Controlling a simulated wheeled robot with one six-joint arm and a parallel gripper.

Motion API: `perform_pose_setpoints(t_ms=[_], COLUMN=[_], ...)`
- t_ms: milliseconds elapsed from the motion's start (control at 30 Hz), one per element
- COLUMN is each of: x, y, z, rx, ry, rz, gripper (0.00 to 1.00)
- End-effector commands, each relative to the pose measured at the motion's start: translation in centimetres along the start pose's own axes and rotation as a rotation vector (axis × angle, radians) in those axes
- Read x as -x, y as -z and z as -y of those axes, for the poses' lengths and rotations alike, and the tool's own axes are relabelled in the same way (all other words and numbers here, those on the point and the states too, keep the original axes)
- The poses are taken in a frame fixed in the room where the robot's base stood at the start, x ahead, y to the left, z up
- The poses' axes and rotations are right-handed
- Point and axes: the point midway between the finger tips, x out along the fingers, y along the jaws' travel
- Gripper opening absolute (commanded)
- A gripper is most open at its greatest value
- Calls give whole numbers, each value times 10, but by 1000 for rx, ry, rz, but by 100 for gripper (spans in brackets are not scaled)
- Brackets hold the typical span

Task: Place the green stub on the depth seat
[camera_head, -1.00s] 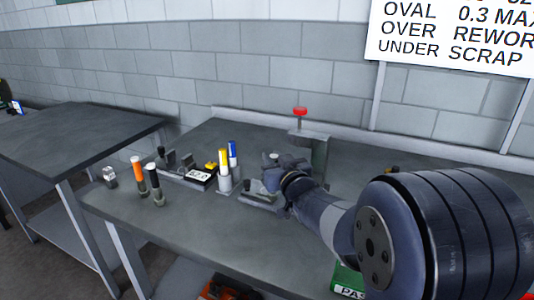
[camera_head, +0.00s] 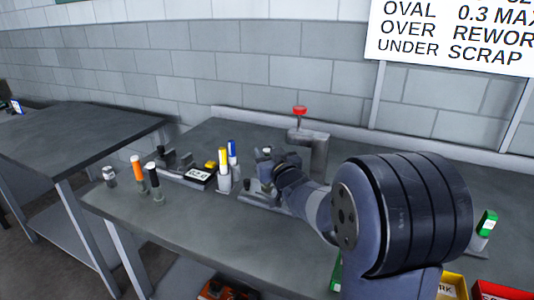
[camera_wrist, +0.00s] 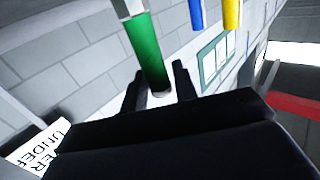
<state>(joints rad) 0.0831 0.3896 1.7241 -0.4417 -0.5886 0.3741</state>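The green stub (camera_wrist: 145,50) with a pale end stands between the two fingers of my gripper (camera_wrist: 160,85) in the wrist view. In the head view my gripper (camera_head: 266,157) is above the bench, beside the yellow stub (camera_head: 223,158) and the blue stub (camera_head: 232,148). The held stub's green part is hidden there. A low grey fixture (camera_head: 258,199) with a small dark post lies below my gripper. I cannot tell whether it is the depth seat.
A grey press with a red knob (camera_head: 299,110) stands behind my gripper. A display box (camera_head: 200,174) is left of the yellow stub. Orange-banded (camera_head: 137,167) and black (camera_head: 153,178) cylinders stand farther left. The bench's front left (camera_head: 180,220) is clear.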

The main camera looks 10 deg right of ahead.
Motion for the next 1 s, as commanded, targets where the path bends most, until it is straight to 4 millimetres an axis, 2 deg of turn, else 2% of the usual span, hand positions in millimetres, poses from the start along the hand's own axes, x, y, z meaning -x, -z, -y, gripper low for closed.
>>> perform_pose_setpoints(t_ms=[167, 533, 667, 1000], x=[0, 3, 24, 91], y=[0, 5, 4, 4], z=[0, 0, -1, 0], rx=[0, 0, -1, 1], ry=[0, 0, -2, -2], rz=[0, -1, -1, -1], gripper=[41, 41, 41, 41])
